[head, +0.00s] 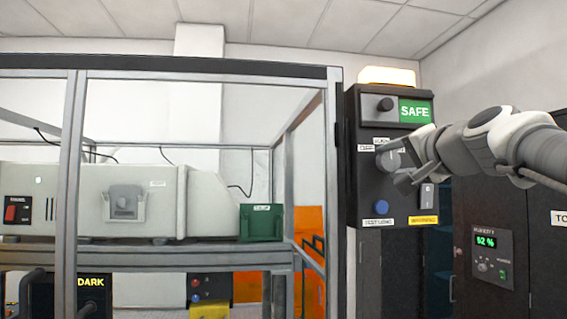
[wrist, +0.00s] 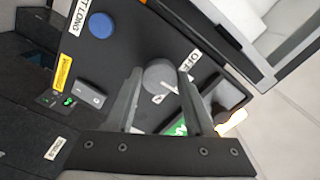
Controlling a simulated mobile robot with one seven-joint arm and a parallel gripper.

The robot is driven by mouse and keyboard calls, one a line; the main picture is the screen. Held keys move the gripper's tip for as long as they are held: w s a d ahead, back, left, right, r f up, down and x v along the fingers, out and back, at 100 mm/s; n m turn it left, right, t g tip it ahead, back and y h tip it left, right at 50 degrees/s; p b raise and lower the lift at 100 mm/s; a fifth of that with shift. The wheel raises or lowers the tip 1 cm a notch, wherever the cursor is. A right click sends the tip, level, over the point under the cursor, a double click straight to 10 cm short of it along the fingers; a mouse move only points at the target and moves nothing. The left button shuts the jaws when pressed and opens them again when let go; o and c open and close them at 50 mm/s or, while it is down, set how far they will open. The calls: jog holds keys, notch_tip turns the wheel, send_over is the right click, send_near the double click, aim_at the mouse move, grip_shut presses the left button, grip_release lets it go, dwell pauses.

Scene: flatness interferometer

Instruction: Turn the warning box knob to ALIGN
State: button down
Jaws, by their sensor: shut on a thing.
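My gripper (wrist: 158,86) is shut on the knob, reaching in from the right. Small white labels surround the knob; one reads OFF (wrist: 188,61). A white pointer mark shows in the wrist view, but I cannot tell which label it points to.
A blue button (head: 381,207) and a grey rocker switch (head: 427,195) sit below the knob. The framed enclosure (head: 333,180) stands close left; a dark cabinet with a humidity display (head: 486,241) stands right.

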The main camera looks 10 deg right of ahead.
jog(key=shift+c, duration=1.3)
grip_release()
jog(key=shift+s, duration=0.1)
jog(key=s+b, duration=0.2)
jog(key=s, duration=1.5)
jog(key=shift+s+d, duration=0.15)
jog(key=shift+d, duration=0.15)
